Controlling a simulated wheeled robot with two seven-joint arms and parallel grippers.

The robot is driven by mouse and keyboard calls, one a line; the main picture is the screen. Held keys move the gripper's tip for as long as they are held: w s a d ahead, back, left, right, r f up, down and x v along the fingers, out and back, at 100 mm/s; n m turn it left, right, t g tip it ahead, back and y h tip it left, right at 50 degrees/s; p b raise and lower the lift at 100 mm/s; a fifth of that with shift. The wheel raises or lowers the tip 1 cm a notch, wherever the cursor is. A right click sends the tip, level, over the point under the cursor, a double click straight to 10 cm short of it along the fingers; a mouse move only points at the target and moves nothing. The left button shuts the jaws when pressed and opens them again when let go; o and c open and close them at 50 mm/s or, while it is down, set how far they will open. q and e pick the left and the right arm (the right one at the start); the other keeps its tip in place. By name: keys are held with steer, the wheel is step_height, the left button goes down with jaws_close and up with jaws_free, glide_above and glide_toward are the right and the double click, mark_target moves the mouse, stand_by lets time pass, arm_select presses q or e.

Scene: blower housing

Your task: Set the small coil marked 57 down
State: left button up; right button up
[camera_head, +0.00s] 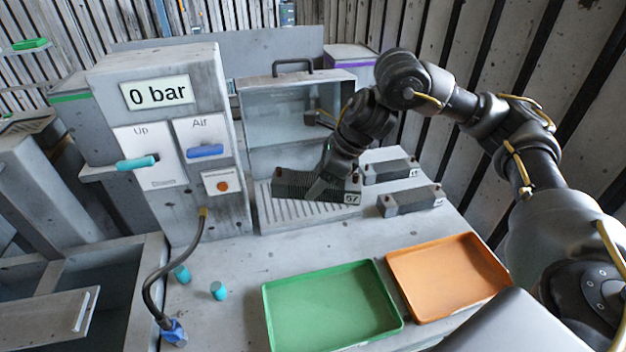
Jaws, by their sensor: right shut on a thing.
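The small coil marked 57 (295,186) is a dark finned block with a white number label at its right end. It is at the front opening of the grey blower housing (258,145), over the slotted plate (305,215). I cannot tell whether it touches the plate. My right gripper (325,188) comes down from above right and is shut on the coil near its middle. The fingertips are partly lost against the dark fins. My left gripper is not in view.
Two other labelled blocks (410,200) (390,171) lie right of the housing. A green tray (330,342) and an orange tray (450,315) lie empty in front. A control panel (160,95) reading 0 bar stands left. A hose (150,285) and two teal caps (218,291) lie front left.

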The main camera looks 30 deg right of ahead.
steer(key=shift+s+r, duration=0.15)
steer(key=shift+s, duration=0.15)
steer(key=shift+a, duration=0.1)
